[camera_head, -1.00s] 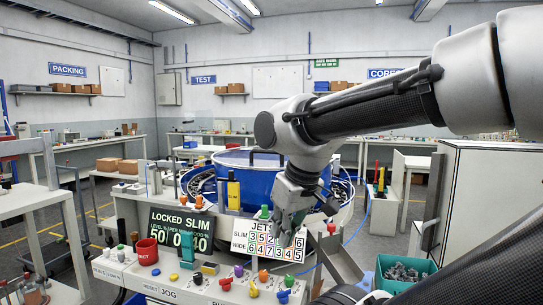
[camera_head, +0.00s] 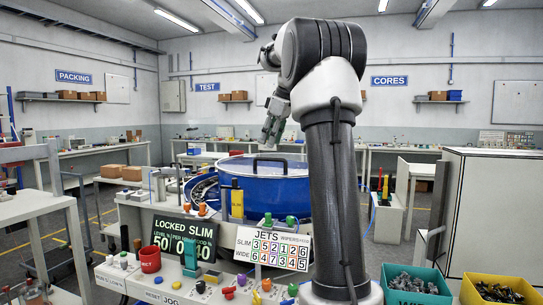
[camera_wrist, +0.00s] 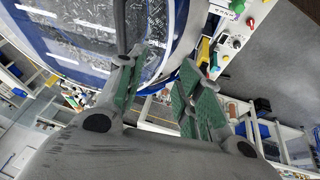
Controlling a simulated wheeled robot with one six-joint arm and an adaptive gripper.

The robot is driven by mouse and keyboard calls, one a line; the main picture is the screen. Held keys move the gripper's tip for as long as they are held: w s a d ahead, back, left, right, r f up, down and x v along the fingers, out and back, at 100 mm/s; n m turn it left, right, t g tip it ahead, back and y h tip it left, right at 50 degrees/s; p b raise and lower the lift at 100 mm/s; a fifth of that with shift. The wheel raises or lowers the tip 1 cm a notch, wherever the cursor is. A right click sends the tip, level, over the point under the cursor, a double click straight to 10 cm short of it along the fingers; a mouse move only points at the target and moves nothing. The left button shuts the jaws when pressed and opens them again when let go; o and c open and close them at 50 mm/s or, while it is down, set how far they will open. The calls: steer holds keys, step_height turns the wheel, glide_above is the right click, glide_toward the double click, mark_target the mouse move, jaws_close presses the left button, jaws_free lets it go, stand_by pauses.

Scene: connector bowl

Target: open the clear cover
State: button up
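The clear cover (camera_head: 237,164) lies on the blue bowl (camera_head: 262,193), apparently closed, with a black handle (camera_head: 270,161) on its near side. Part of the bowl and cover is hidden behind my arm. My gripper (camera_head: 269,134) points down above the cover in the head view. In the wrist view my gripper (camera_wrist: 160,72) is open, with green finger pads apart and nothing between them. The clear cover (camera_wrist: 75,30) fills the upper left there, with metal parts seen through it. A dark bar, likely the handle, runs down to the left finger; I cannot tell whether they touch.
A green bin (camera_head: 415,295) and a yellow bin (camera_head: 497,292) stand right, beside a white cabinet (camera_head: 495,210).

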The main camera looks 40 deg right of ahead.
steer(key=w+d+n, duration=0.1)
steer(key=w+d, duration=0.3)
steer(key=d, duration=0.2)
steer(key=x, duration=0.7)
steer(key=shift+a+f, duration=0.2)
steer(key=shift+f, duration=0.2)
jaws_close()
